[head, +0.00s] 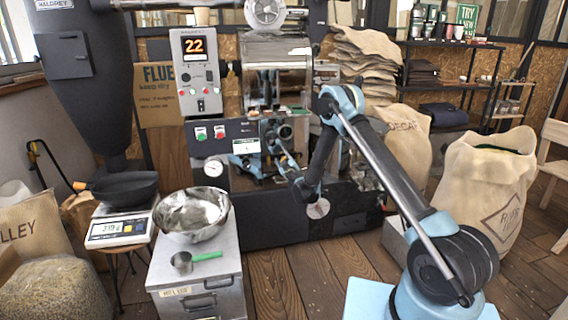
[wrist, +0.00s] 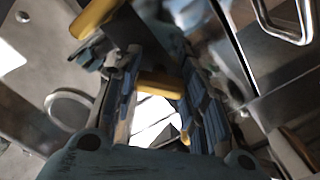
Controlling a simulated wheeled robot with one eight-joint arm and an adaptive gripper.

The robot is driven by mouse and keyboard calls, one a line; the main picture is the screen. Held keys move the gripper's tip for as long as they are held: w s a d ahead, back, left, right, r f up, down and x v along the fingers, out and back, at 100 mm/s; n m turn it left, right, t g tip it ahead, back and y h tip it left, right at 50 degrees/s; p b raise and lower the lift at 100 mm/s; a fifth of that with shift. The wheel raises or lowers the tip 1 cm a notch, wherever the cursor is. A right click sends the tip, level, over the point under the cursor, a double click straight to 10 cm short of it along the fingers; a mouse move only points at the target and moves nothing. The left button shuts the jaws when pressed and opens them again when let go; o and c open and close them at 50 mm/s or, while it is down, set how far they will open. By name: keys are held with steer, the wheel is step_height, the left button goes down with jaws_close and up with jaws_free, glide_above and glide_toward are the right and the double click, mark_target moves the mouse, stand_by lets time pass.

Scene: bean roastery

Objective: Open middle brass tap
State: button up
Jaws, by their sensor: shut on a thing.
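My gripper shows in the wrist view (wrist: 163,105), its ridged pads on both sides of a yellow brass-coloured bar (wrist: 160,86), which looks like a tap handle. The gripper is shut on it. A second yellow bar (wrist: 95,18) is at the upper left, outside the pads. I cannot tell from this close view which of the taps the held one is. In the head view my gripper (head: 246,160) is at the roaster's front, low and left of my elbow. The taps are too small or hidden there to make out.
The roaster (head: 277,75) stands behind my gripper, with a control box (head: 197,72) reading 22. A metal bowl (head: 192,232) and a green-handled scoop (head: 183,262) are on a cabinet at the left. Sacks (head: 490,185) stand at the right. The wooden floor in front is clear.

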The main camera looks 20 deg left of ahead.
steer(key=n, duration=0.9)
steer(key=shift+s+n, duration=0.1)
steer(key=shift+n, duration=0.3)
stand_by(0.5)
steer(key=o, duration=1.1)
steer(key=v, duration=0.7)
steer(key=shift+s+d+f, duration=0.1)
